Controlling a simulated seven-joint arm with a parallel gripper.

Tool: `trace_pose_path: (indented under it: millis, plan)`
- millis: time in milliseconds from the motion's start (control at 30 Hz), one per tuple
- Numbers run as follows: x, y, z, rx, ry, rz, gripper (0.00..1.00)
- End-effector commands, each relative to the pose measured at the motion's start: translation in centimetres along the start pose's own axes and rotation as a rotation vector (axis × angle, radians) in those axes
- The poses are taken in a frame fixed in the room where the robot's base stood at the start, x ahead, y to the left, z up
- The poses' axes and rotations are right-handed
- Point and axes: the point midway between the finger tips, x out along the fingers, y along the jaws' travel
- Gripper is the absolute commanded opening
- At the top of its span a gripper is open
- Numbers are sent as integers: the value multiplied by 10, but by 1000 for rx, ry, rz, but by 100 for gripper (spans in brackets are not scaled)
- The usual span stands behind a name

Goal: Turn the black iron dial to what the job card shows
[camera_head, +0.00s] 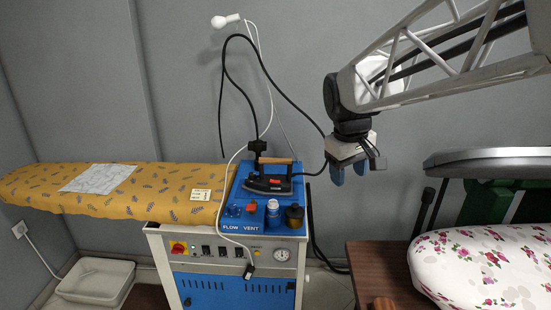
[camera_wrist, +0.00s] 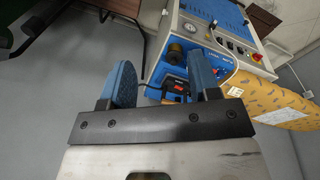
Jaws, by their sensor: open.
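The black iron (camera_head: 265,186), with a wooden handle and a red mark, rests on the blue top of the ironing unit. Part of it shows between my fingers in the wrist view (camera_wrist: 174,86). I cannot make out its dial or setting. A small pale card (camera_head: 201,195), probably the job card, lies on the yellow board's right end; its marks are too small to read. It seems to show also in the wrist view (camera_wrist: 235,91). My gripper (camera_head: 350,171), with blue fingers, is open and empty, in the air right of the iron. It also shows in the wrist view (camera_wrist: 160,72).
A white-capped bottle (camera_head: 272,212) and a dark brown round container (camera_head: 294,215) stand at the blue top's front. A black hose and white cable loop above. A white sheet (camera_head: 97,178) lies on the yellow board (camera_head: 150,207). A floral padded board (camera_head: 480,265) is at right.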

Motion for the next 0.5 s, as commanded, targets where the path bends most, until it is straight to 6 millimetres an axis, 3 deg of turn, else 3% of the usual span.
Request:
trace_pose_path:
  millis: [500]
  plan:
    - [12, 12, -128, -250, -69, 18, 56]
